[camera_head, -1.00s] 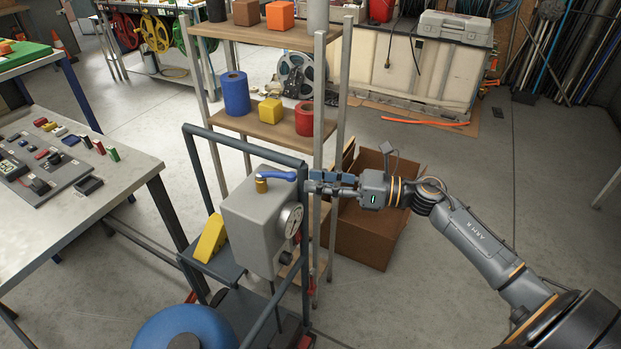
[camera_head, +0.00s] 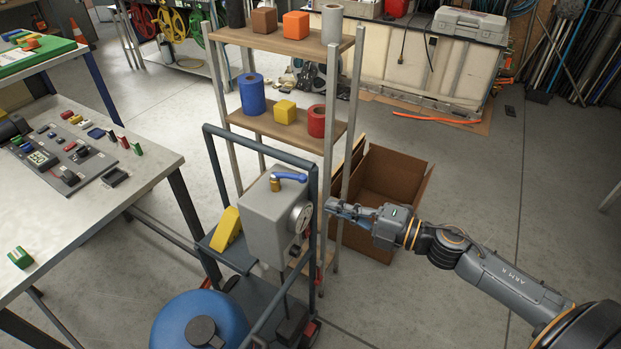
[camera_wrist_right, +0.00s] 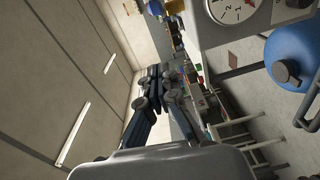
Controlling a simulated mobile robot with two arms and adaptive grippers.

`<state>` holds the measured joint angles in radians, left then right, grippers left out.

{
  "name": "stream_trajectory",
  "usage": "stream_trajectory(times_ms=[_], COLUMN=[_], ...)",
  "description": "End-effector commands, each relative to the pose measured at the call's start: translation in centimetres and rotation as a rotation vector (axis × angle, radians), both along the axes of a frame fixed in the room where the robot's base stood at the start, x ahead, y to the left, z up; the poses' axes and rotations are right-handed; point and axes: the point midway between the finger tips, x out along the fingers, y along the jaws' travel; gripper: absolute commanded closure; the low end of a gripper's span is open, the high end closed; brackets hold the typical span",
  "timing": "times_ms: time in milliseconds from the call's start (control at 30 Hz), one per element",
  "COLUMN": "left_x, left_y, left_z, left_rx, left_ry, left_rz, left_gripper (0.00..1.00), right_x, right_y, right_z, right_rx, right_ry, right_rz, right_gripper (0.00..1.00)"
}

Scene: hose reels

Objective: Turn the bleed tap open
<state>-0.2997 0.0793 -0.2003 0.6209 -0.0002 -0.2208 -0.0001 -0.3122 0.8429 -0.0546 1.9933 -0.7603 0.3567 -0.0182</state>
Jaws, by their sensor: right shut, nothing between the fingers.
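The bleed tap (camera_head: 290,177) is a blue lever on a brass stem, on top of a grey box (camera_head: 268,217) with a round dial gauge (camera_head: 300,217). The lever points right, toward the cart's frame post. My right gripper (camera_head: 331,206) is to the right of the box and post, a little lower than the lever in the picture. It is shut and empty, apart from the lever. My left gripper is out of view.
The box is on a cart with dark tubular rails (camera_head: 318,215), a yellow wedge (camera_head: 227,228) and a blue tank (camera_head: 199,325). A shelf rack (camera_head: 290,131) stands just behind. An open cardboard box (camera_head: 396,180) lies behind my right gripper.

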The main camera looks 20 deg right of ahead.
Motion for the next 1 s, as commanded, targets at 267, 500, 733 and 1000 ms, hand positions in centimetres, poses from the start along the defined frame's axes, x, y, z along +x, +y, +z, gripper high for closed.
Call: stream_trajectory(times_ms=[267, 500, 733, 1000], left_x=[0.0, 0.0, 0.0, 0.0], left_y=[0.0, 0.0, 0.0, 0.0], left_z=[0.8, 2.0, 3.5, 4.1], left_rx=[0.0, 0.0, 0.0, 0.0], left_ry=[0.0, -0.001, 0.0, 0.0], left_rz=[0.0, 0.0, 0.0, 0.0], left_gripper=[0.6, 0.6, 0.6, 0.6], right_x=[-0.2, 2.2, 5.3, 8.9], right_y=[0.7, 2.5, 5.1, 5.4], right_z=[0.1, 0.3, 0.2, -0.8], right_rx=[0.112, 0.112, 0.11, 0.109], right_ry=[0.106, 0.102, 0.101, 0.104], right_rz=[-0.025, -0.026, -0.025, -0.027], right_gripper=[1.0, 1.0, 1.0, 1.0])
